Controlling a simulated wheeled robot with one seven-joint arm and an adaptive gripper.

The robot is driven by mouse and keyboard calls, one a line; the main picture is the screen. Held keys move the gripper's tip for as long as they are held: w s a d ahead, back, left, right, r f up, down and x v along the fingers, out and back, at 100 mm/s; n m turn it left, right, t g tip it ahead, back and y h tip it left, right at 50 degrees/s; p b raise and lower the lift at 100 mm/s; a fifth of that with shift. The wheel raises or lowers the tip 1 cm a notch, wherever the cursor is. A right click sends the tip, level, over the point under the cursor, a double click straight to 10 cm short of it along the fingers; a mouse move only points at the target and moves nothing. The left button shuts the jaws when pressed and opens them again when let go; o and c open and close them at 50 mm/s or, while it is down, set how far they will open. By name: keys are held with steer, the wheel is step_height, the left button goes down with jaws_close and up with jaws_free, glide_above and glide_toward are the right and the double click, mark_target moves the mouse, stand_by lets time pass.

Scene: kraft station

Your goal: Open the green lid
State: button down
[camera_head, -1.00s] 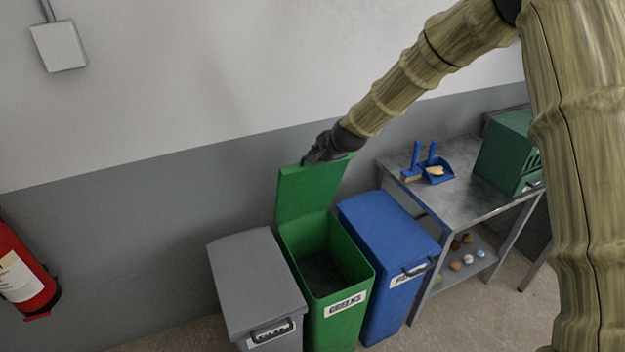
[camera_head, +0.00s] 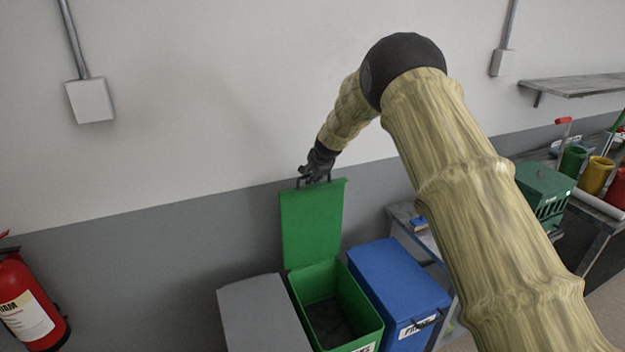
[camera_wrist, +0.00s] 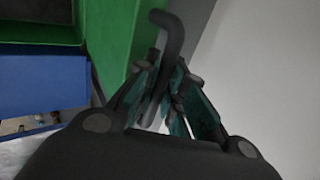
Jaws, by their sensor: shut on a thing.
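The green lid (camera_head: 312,222) stands upright at the back of the green bin (camera_head: 355,297), leaving the bin open with its dark inside showing. My gripper (camera_head: 313,180) is at the lid's top edge in the head view. In the wrist view my gripper (camera_wrist: 168,100) is shut on the dark handle (camera_wrist: 172,38) of the lid. The green lid (camera_wrist: 115,35) fills the upper left middle of that view. Part of the handle is hidden between the fingers.
A grey bin (camera_head: 262,315) stands left of the green one and a blue bin (camera_head: 400,285) right of it, both closed. The wall (camera_head: 200,215) is close behind the lid. A fire extinguisher (camera_head: 28,305) is at far left; a bench with a green crate (camera_head: 543,190) is at right.

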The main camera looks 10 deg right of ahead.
steer(key=shift+w+a+g+p, duration=0.15)
steer(key=shift+w+g+p, duration=0.1)
steer(key=shift+w, duration=0.55)
steer(key=shift+w+a+g+p, duration=0.15)
steer(key=shift+w+p, duration=0.1)
steer(key=shift+w, duration=0.5)
steer(key=c, duration=1.5)
jaws_free()
steer(key=v, duration=1.1)
steer(key=shift+s+r, duration=0.2)
steer(key=shift+r, duration=0.2)
